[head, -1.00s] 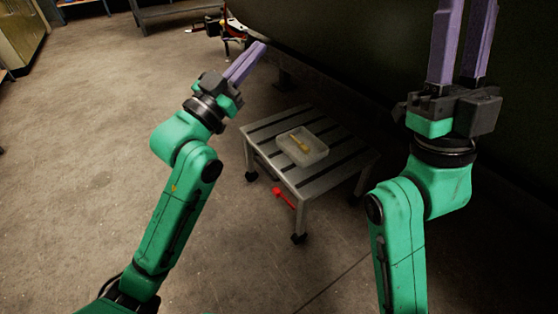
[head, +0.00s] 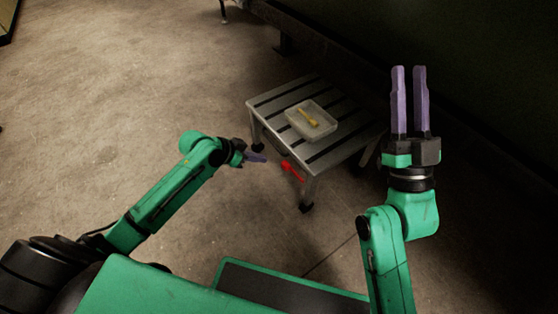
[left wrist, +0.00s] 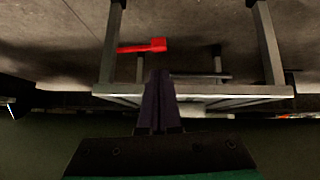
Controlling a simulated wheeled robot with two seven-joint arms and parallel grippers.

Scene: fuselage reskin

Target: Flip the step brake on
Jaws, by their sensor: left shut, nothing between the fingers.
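The grey slatted step (head: 335,150) stands on the floor on black feet. Its red brake lever (head: 291,170) sticks out low at the near left side, and it also shows in the left wrist view (left wrist: 143,46). My left gripper (head: 262,158) is shut and empty, just left of the lever and apart from it in the head view. In the left wrist view its fingers (left wrist: 160,78) point toward the step, overlapping the step's top edge. Whether they touch it I cannot tell. My right gripper (head: 408,70) is open and empty, pointing up to the right of the step.
A clear shallow tray (head: 293,117) with a yellow-handled tool (head: 308,118) lies on the step. A large dark curved surface (head: 475,70) rises behind and to the right. The floor (head: 130,110) at left is clear.

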